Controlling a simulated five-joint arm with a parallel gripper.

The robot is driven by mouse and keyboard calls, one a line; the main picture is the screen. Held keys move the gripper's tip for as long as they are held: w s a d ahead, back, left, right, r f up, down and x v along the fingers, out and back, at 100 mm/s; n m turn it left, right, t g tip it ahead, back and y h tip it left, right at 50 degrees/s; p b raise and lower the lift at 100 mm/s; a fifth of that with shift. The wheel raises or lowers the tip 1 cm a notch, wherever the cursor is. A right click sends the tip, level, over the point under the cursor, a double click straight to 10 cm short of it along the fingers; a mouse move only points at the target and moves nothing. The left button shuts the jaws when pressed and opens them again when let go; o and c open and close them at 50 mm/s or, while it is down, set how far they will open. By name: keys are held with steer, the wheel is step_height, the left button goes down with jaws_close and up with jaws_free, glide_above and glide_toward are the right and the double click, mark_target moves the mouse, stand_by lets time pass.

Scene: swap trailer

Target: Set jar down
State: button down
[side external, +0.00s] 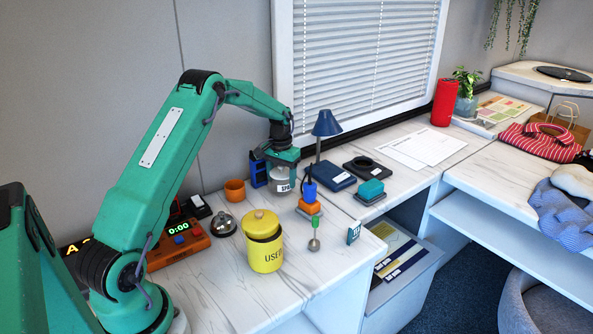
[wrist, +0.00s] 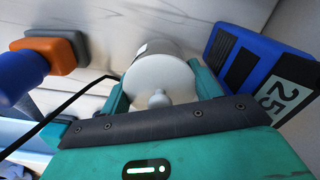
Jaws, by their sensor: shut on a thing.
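The jar (side external: 284,183) is a small pale grey vessel with a printed label, below my gripper (side external: 281,165) near the back of the left worktop in the side view. In the wrist view the jar (wrist: 150,72) shows its round pale lid with a small knob toward me. My gripper (wrist: 160,88) is shut on it, with one green finger on each side. The jar looks roughly upright. I cannot tell whether its base touches the worktop (side external: 215,275).
An orange block with a blue-handled tool (side external: 309,200) is on the other side.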

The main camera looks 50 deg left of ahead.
steer(key=shift+f, duration=0.1)
steer(key=c, duration=0.6)
jaws_free()
step_height(320, 180, up, 11)
steer(key=shift+r, duration=0.65)
